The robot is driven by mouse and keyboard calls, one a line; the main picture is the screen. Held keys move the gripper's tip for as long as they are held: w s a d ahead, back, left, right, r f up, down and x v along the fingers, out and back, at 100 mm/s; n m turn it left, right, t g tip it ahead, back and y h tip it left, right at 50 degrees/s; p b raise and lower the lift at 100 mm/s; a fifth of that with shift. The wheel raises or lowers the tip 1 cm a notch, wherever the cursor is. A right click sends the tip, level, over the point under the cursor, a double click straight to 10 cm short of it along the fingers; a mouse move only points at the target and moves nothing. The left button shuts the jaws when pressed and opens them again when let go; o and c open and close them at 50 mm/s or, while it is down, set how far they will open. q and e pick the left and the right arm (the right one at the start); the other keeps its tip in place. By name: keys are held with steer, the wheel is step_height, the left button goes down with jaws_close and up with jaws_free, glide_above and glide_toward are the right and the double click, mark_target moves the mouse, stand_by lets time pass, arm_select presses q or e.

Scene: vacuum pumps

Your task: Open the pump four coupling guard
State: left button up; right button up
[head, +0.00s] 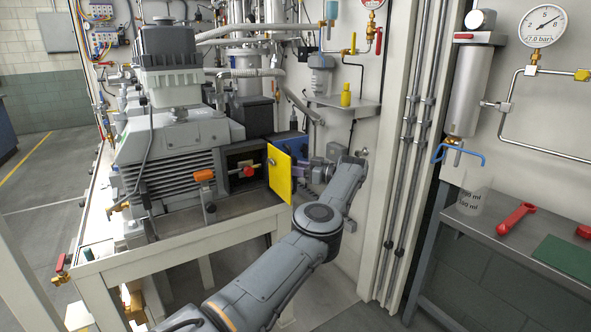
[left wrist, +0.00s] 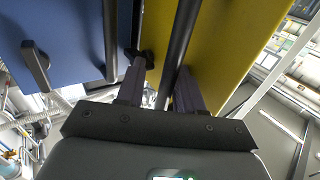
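A yellow guard panel (head: 281,174) stands upright at the right end of the nearest pump (head: 170,150), angled to a dark-faced box (head: 240,166) with a red knob. I cannot read a pump number. My left gripper (head: 318,171) is just right of the panel, partly hidden behind it. In the left wrist view, my left gripper's fingers (left wrist: 160,72) are apart. The yellow panel (left wrist: 225,45) is on the right, and a black bar (left wrist: 180,45) runs between the fingers, closer to the right one. Contact is unclear. My right gripper is not in view.
A blue panel (left wrist: 65,40) with a black handle is left of the fingers. A white post (head: 400,150) with pipes stands right of my arm. A yellow bottle (head: 346,95) sits on a shelf above.

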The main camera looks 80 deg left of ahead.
arm_select(q)
steer(key=p+v, duration=0.2)
steer(key=v, duration=0.9)
steer(key=shift+w, duration=0.1)
stand_by(0.5)
